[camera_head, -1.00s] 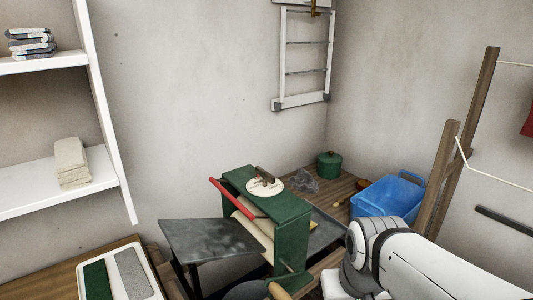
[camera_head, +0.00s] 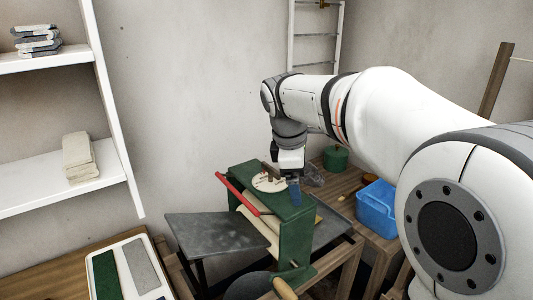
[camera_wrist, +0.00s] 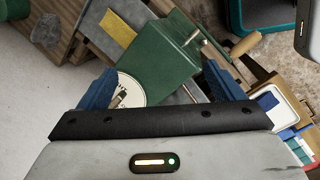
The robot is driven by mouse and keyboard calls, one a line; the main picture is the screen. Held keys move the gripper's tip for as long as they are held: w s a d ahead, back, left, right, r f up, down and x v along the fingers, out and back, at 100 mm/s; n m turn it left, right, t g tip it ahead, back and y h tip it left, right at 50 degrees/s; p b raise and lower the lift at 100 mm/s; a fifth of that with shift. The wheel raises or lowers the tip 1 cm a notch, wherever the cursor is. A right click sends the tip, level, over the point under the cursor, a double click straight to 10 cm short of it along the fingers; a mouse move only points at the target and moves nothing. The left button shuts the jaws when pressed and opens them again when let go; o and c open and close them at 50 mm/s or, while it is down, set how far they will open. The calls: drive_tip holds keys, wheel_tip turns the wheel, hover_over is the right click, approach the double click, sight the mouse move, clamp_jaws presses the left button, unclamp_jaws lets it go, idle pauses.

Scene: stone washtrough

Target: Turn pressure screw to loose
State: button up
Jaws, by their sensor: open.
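The pressure screw (camera_head: 267,175) is a small brown handle over a white dial (camera_head: 262,184). It sits on top of the green mangle (camera_head: 297,228). A red lever (camera_head: 238,193) slants along the mangle's left side. My gripper (camera_head: 285,178) points down just above the mangle top, close to the dial. In the wrist view, my gripper (camera_wrist: 160,70) has its blue fingers apart with nothing clearly held. The dial (camera_wrist: 128,92) shows beside the left finger, partly hidden by the gripper body. The screw handle is mostly hidden there.
A dark metal tray (camera_head: 205,235) stands left of the mangle, and a wooden crank handle (camera_head: 285,289) is in front. A green pot (camera_head: 336,158) and a blue tub (camera_head: 377,208) stand behind to the right. White shelves (camera_head: 115,150) are at left.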

sight(271, 167)
drive_tip(key=shift+o, duration=0.5)
drive_tip(key=w+a+r+n+h, duration=0.1)
drive_tip(key=w+a+r+n, duration=0.3)
drive_tip(key=w+a+n, duration=0.4)
drive_tip(key=shift+w+a+n+p, duration=0.2)
drive_tip(key=shift+w+n+p, duration=0.1)
drive_tip(key=shift+w+p, duration=0.25)
drive_tip(key=shift+t+h, duration=0.3)
drive_tip(key=x, duration=0.7)
drive_tip(key=shift+w+f+b, duration=0.2)
drive_tip(key=shift+f+b, duration=0.1)
